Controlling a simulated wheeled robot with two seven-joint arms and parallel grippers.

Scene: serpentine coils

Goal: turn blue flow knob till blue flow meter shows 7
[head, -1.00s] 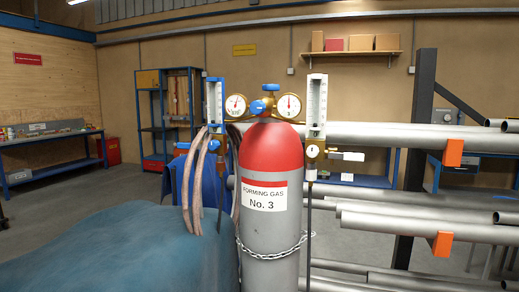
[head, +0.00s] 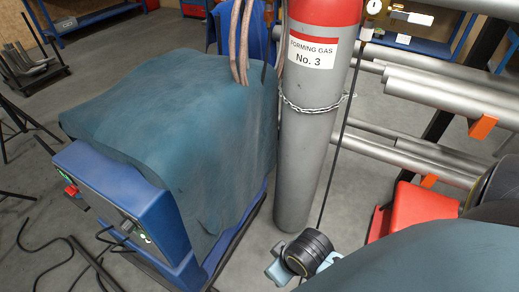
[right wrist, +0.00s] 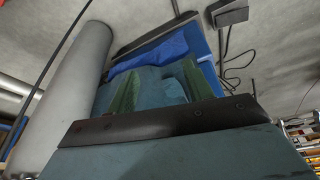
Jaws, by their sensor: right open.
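The blue flow knob and blue flow meter are outside both views now, as the head view looks down below them. The grey gas cylinder (head: 308,130) with a red top stands upright in the middle, labelled "FORMING GAS No. 3". It also shows at the left of the right wrist view (right wrist: 75,90). A brass fitting (head: 367,28) of the right-hand meter shows at the top edge. My right gripper (right wrist: 160,90) is open and empty, its two green fingers apart, pointing toward the draped machine. In the head view it is low, near the cylinder's foot. My left gripper is not in view.
A machine with a blue front panel (head: 110,215), under a teal cover (head: 170,120), stands left of the cylinder. Copper-coloured hoses (head: 240,40) hang behind it. A chain (head: 315,108) rings the cylinder. Steel pipes (head: 440,95) lie at right. Loose cables lie on the left floor.

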